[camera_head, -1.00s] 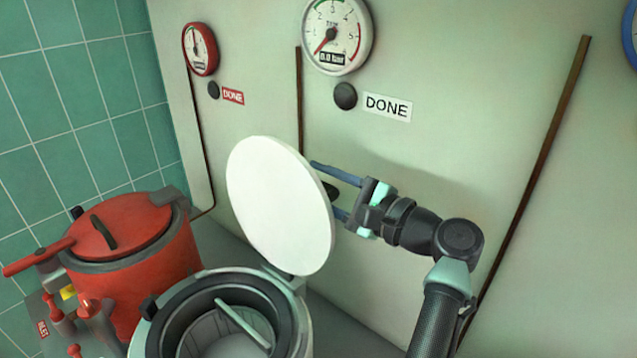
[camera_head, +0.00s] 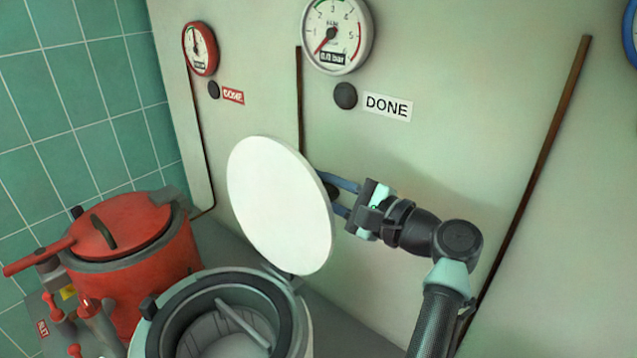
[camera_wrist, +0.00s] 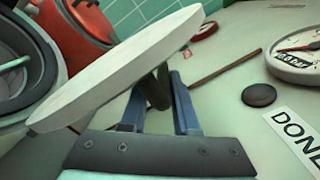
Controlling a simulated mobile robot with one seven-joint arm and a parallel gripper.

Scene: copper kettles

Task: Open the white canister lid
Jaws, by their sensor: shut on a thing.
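The white canister (camera_head: 305,325) stands at the bottom centre of the head view, its mouth open. Its round white lid (camera_head: 280,205) is swung up, tilted steeply on its hinge at the back right of the rim. My gripper (camera_head: 334,193) is behind the lid, on its right. In the wrist view the blue fingers (camera_wrist: 158,95) are closed about a dark handle (camera_wrist: 154,88) on the lid's top side. The lid (camera_wrist: 120,68) crosses that view slantwise and hides part of the fingertips.
A red canister (camera_head: 165,275) with its lid shut stands to the left. Behind is a pale wall panel (camera_head: 450,130) with gauges, a black button (camera_head: 345,95) and a DONE label (camera_head: 388,107). The panel is close behind my gripper.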

